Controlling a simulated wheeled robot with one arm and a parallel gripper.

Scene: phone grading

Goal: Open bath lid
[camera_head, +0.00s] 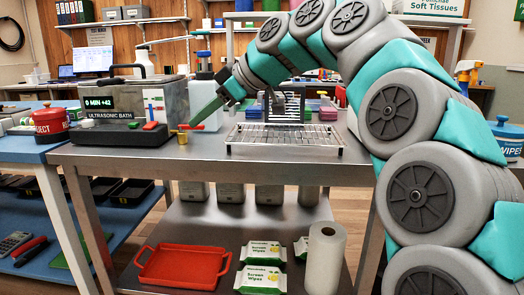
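The ultrasonic bath (155,100) stands at the left end of the steel table, with a lit green display reading "0 MIN +42" and an "ULTRASONIC BATH" label on its black front. Its lid (112,79) appears to lie on top, with a dark arched handle (127,66). A brass tap with a red lever (184,130) is at the bath's lower right. My gripper (194,121) points down and left beside the bath's right side, its tip close to the tap lever in the picture. Contact cannot be told. One green finger shows clearly, so its opening is unclear.
A white wire rack (285,136) stands on the table right of my gripper. A white bottle (204,95) stands behind the gripper. The lower shelf holds a red tray (182,268), wipes packs (262,254) and a paper roll (325,260). The table's front strip is clear.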

